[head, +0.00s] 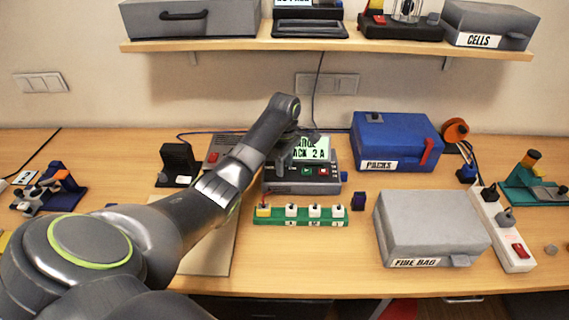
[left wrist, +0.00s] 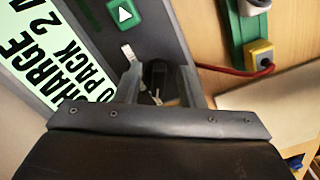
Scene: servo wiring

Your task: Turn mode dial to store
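The grey charger (head: 300,186) stands on the table near the middle in the head view. Its pale green screen (head: 310,147) shows dark text, partly covered by my arm; in the left wrist view the screen (left wrist: 52,50) reads "CHARGE" and "PACK 2 A". My left gripper (head: 283,162) is over the left part of the charger. In the left wrist view its two fingers (left wrist: 160,88) are apart, around a dark knob-like part (left wrist: 157,75), seemingly the mode dial. Contact with it is not clear, and the dial's setting cannot be read. My right gripper is out of view.
A green strip (head: 300,216) with several white-and-yellow blocks lies in front of the charger. A grey fire bag box (head: 430,222) and blue packs box (head: 395,138) stand to the right. A small black stand (head: 180,163) is left. A shelf (head: 340,45) runs above.

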